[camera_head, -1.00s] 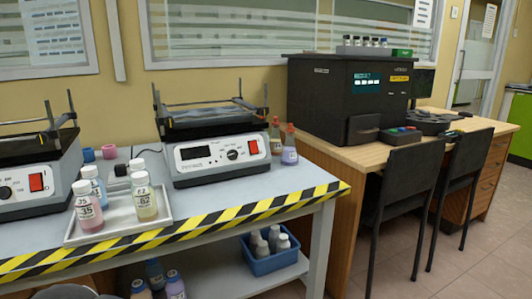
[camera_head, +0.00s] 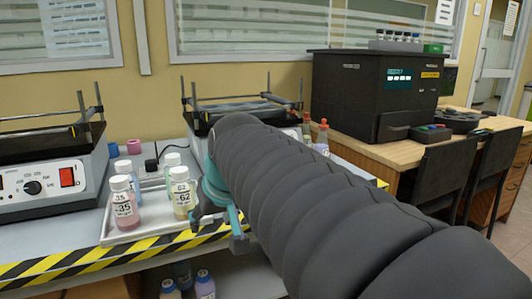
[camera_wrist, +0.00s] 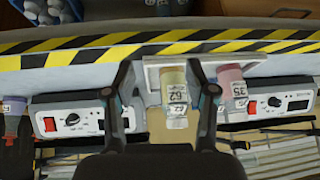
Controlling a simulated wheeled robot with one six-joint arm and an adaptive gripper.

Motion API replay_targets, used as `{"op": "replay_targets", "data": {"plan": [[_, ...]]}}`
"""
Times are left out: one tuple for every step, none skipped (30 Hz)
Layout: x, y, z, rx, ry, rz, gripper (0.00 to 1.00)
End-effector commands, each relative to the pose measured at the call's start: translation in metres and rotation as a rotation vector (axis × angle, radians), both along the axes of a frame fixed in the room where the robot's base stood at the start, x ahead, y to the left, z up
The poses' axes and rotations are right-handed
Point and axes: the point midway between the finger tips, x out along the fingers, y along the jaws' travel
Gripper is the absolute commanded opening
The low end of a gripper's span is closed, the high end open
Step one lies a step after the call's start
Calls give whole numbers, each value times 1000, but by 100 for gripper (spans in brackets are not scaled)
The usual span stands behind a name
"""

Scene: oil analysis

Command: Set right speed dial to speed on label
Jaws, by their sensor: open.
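The right shaker (camera_wrist: 85,117) shows upside down at the left of the wrist view, with its black speed dial (camera_wrist: 72,118) and red switch (camera_wrist: 50,124). In the head view my arm hides its front panel; only its upper frame (camera_head: 240,104) shows. The left shaker (camera_head: 45,188) has a black dial (camera_head: 33,187). A bottle labelled 62 (camera_head: 181,199) and a pink bottle labelled 35 (camera_head: 124,205) stand on a white tray (camera_head: 135,238). My gripper (camera_wrist: 160,68) is open; the 62 bottle appears between its fingers, apparently not held. The dial is outside the fingers.
Other bottles (camera_head: 172,162) stand behind on the tray. Red-capped bottles (camera_head: 322,135) stand beside the right shaker. A striped edge (camera_head: 60,270) borders the bench front. A black machine (camera_head: 365,90) and chairs (camera_head: 440,180) are at right.

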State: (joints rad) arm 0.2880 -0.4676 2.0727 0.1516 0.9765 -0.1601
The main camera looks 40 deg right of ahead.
Motion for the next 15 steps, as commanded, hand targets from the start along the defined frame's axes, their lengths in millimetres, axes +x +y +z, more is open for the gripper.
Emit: {"op": "replay_targets", "data": {"plan": [[20, -26, 12, 7, -16, -40, 56], [30, -40, 21, 10, -29, -57, 56], [43, -60, 34, 13, -47, -79, 56], [52, -76, 42, 14, -59, -95, 56], [60, -92, 50, 15, -72, -110, 56], [69, -114, 61, 16, -90, -131, 56], [75, -130, 68, 14, -102, -143, 56], [80, -146, 75, 14, -116, -156, 56], [86, -167, 83, 10, -131, -171, 56], [89, -182, 88, 8, -144, -182, 56], [92, -195, 93, 5, -154, -190, 56], [94, -212, 99, 2, -168, -202, 56], [96, -223, 102, -1, -176, -207, 56], [96, -233, 106, -5, -184, -215, 56], [97, -244, 110, -7, -193, -220, 56]]}}
